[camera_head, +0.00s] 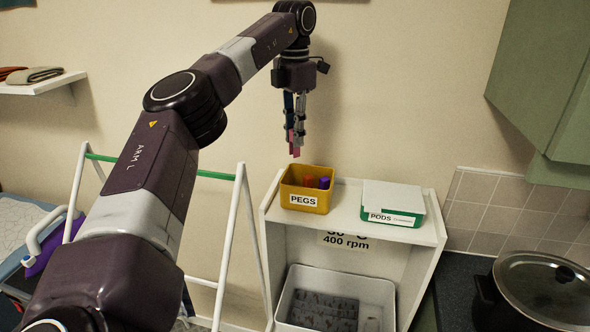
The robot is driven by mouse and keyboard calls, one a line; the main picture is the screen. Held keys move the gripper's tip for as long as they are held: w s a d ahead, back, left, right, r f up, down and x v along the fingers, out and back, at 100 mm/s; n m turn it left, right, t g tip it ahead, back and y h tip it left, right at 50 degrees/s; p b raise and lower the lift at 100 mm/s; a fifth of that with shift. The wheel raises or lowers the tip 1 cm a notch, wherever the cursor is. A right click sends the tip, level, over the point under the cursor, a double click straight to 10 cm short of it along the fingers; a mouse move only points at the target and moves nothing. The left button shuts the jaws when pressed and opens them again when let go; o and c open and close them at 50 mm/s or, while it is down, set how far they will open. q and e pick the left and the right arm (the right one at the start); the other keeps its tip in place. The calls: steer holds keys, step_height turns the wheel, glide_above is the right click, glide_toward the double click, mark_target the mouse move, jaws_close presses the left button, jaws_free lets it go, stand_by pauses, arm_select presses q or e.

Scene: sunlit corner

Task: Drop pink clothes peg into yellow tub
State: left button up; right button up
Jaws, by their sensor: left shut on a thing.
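The yellow tub (286,196), labelled PEGS, stands on top of a white shelf unit. Some red and purple or blue pegs (324,183) show inside it. My left gripper (295,142) hangs pointing down above the tub, apart from it. It is shut on the pink clothes peg (295,150), which sticks out below the fingertips, clear above the tub's rim. My right gripper is not in view.
A green box (412,219) with a white lid, labelled PODS, stands right of the tub on the white shelf unit (345,222). A white bin (375,290) sits below. A pot (540,290), a green cabinet (545,85) and a drying rack (230,225) are around.

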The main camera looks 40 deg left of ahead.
mark_target(294, 149)
arm_select(q)
step_height(294, 149, down, 4)
steer(key=shift+s+f+p, duration=0.1)
steer(key=shift+f+p, duration=0.1)
steer(key=shift+p, duration=0.2)
step_height(294, 149, down, 4)
steer(key=shift+f+p, duration=0.1)
steer(key=shift+p, duration=0.35)
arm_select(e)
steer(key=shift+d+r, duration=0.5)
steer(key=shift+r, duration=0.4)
arm_select(q)
steer(key=shift+f, duration=0.2)
steer(key=shift+f, duration=0.4)
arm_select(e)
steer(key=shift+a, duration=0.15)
arm_select(q)
steer(key=o, duration=0.7)
steer(key=shift+o, duration=0.2)
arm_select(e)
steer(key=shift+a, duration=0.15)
